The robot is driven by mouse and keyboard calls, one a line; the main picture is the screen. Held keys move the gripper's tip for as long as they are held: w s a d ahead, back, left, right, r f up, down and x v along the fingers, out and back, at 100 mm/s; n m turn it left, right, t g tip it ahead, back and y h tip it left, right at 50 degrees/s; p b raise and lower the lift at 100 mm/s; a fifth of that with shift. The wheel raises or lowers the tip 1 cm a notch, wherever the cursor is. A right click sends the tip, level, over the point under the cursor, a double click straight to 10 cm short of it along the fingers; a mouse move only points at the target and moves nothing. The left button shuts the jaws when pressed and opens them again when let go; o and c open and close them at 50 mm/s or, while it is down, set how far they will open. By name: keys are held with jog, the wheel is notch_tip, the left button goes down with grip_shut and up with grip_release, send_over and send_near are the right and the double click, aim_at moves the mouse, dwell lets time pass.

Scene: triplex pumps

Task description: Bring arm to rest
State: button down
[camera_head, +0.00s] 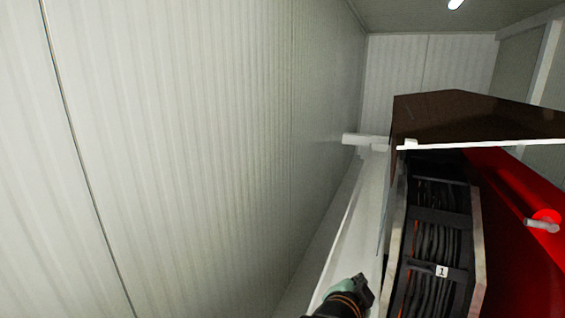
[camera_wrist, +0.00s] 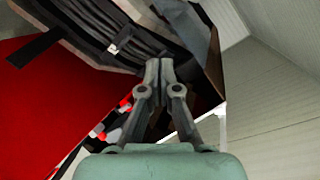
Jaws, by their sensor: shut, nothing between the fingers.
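My gripper (camera_wrist: 159,68) points up the middle of the wrist view. Its two grey fingers meet at the tips, shut and empty. In the wrist view the fingertips overlap the picture of the black cable bundle (camera_wrist: 135,38), with the red panel (camera_wrist: 45,95) to the left; I cannot tell the gap between them. In the head view a teal and black part of my arm (camera_head: 345,299) shows at the bottom edge, in front of the pale ledge and left of the cable bay. The rest of my arm is out of view.
The pump unit stands at right in the head view: cable bay (camera_head: 435,235) marked 1, dark raised cover (camera_head: 460,115) and red panel (camera_head: 515,235) with a handle (camera_head: 541,225). A pale ledge (camera_head: 355,225) runs beside it. The ribbed white wall (camera_head: 200,150) fills the left.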

jog(key=s+a+r+n+t+y, duration=0.25)
jog(key=s+a+n, duration=0.25)
jog(key=a+n, duration=0.25)
jog(key=s+a+r+n+t+y, duration=0.1)
jog(key=s+a+n+t+y, duration=0.25)
jog(key=s+a+n, duration=0.35)
jog(key=s+a+f+g+y+b, duration=0.15)
jog(key=s+f+b, duration=0.3)
jog(key=f, duration=0.65)
jog(key=s+f+g+b, duration=0.35)
jog(key=f+b, duration=0.25)
jog(key=f, duration=0.4)
notch_tip(320, 180, up, 15)
jog(key=s+p, duration=0.1)
jog(key=p, duration=1.4)
jog(key=shift+f, duration=0.2)
jog(key=shift+s+f, duration=0.1)
